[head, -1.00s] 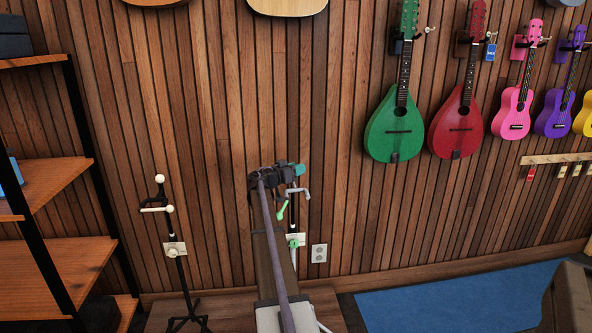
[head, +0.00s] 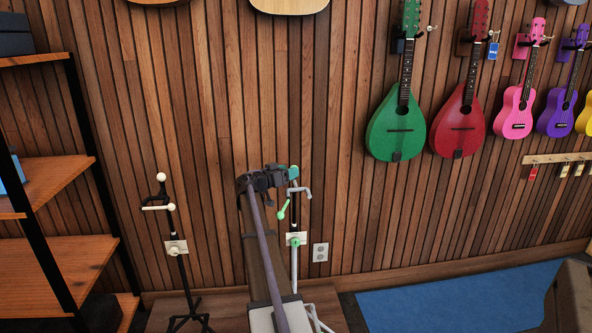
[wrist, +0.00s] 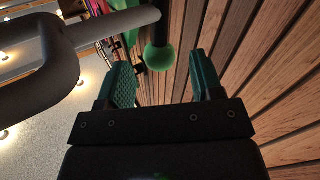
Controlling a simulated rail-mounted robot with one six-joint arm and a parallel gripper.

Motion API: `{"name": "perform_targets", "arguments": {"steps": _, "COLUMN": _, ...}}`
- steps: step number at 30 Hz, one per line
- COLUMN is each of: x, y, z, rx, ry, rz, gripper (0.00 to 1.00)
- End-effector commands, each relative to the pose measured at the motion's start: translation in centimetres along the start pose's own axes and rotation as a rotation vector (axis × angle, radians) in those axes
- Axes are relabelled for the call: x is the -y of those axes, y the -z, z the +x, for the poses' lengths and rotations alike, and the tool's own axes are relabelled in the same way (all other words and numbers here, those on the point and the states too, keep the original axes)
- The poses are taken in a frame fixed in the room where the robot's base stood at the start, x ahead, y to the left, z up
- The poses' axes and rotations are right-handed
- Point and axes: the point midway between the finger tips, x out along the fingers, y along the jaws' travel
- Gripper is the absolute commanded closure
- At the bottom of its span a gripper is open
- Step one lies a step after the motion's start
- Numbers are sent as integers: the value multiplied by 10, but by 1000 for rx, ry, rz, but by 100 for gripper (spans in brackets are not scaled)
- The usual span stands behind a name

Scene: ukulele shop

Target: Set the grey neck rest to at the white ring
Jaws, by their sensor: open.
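The grey neck rest (head: 299,191) is a hooked yoke high on the right-hand stand by the wall. In the wrist view it is a large dark curved bar (wrist: 62,75) at upper left, close to my gripper. A green ball (wrist: 159,57) shows between the open teal fingers of my gripper (wrist: 160,62), with space on both sides; I cannot tell its depth. In the head view my gripper (head: 286,175) is beside the top of that stand. A green lever (head: 283,209) hangs below the rest.
A second stand (head: 179,262) with white fittings stands to the left, beside wooden shelves (head: 70,265). The slatted wall (head: 225,120) is close behind. A pale plate with a green knob (head: 295,240) is lower on the right-hand stand. Ukuleles hang at right above a blue mat (head: 450,300).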

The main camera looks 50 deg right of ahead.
Motion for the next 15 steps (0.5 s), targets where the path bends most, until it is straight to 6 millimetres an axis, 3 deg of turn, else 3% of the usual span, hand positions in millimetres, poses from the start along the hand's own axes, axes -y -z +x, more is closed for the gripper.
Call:
{"name": "perform_targets", "arguments": {"steps": 3, "x": -1, "y": 0, "z": -31, "rx": -1, "ry": 3, "rz": 0, "gripper": 40}}
{"name": "perform_targets", "arguments": {"steps": 6, "x": -1, "y": 0, "z": -48, "rx": 0, "ry": 1, "rz": 0, "gripper": 40}}
{"name": "perform_targets", "arguments": {"steps": 15, "x": 0, "y": 0, "z": -59, "rx": 0, "ry": 0, "rz": 0, "gripper": 40}}
